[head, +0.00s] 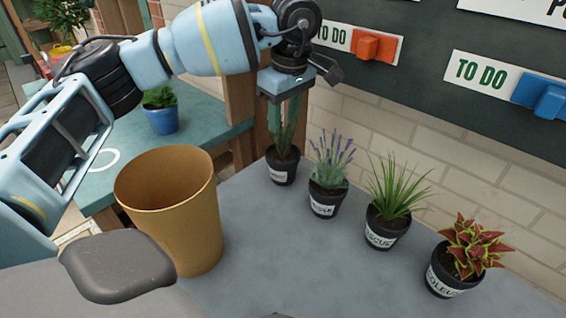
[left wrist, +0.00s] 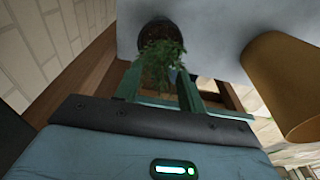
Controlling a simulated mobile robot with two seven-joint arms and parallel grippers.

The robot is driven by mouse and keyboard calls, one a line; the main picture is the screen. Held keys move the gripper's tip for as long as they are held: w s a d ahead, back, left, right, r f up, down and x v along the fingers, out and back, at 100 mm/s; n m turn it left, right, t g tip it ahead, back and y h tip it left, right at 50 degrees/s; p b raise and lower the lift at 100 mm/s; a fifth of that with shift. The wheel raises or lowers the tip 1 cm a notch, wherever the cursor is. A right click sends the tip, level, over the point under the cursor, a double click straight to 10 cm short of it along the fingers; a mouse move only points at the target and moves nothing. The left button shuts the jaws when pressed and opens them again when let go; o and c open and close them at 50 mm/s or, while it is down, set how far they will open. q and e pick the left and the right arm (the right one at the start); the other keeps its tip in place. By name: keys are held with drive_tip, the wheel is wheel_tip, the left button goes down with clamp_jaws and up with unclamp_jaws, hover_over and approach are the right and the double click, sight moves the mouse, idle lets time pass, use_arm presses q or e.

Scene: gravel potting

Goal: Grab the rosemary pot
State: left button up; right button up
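The leftmost potted plant (head: 283,172) stands upright on the grey table. It has narrow green foliage in a small black pot with a white label too small to read, and looks like the rosemary pot. My left gripper (head: 284,122) points down over it, with green fingers around the upper foliage and above the pot rim. In the left wrist view, the fingers (left wrist: 160,88) are apart, with the foliage between them and the dark pot (left wrist: 158,30) beyond. My right gripper is not in view.
Lavender (head: 326,190), a grassy pot (head: 388,225) labelled fescue and a red-leaved coleus (head: 455,270) stand in a row to the right. A tall tan container (head: 195,225) stands left. The grey table (head: 285,250) is clear in between. A brick wall is behind.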

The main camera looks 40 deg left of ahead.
sight(283, 124)
use_arm(q)
drive_tip(key=f, duration=0.4)
drive_tip(key=shift+a, duration=0.2)
clamp_jaws()
